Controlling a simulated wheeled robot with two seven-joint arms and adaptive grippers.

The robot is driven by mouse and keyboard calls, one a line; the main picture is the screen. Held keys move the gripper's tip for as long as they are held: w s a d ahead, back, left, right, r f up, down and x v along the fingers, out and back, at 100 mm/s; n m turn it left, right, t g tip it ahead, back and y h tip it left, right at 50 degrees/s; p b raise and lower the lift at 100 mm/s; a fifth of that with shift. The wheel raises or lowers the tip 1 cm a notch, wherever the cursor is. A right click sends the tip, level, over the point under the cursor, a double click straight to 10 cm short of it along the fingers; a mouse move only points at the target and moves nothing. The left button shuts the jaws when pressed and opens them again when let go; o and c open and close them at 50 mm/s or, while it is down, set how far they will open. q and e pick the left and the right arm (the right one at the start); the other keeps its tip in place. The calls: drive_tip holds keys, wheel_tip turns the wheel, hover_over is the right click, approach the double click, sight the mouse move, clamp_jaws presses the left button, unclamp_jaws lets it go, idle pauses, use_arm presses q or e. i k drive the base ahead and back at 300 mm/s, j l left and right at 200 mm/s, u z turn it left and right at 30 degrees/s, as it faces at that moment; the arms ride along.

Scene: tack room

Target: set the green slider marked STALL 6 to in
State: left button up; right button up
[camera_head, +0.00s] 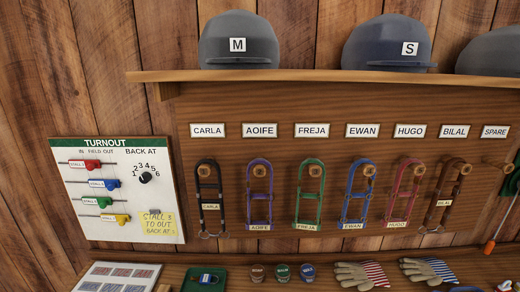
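The white TURNOUT board (130,232) hangs on the wall at the left, headed IN, FIELD and OUT. The green slider (104,202) is the third of its rows, on a horizontal rod, with a small white label at its left whose number is too small to read surely. Its knob stands around the middle of the rod; its exact column is hard to tell. A red slider (92,164) and a blue slider (112,184) are above it, and a yellow slider (122,218) is below. Neither of my grippers is in view.
A black dial (146,177) and a yellow note (159,224) are on the board's right side. A counter below holds a green tray (189,284), small tins and gloves (360,274).

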sight(94, 204)
drive_tip(key=u, duration=1.35)
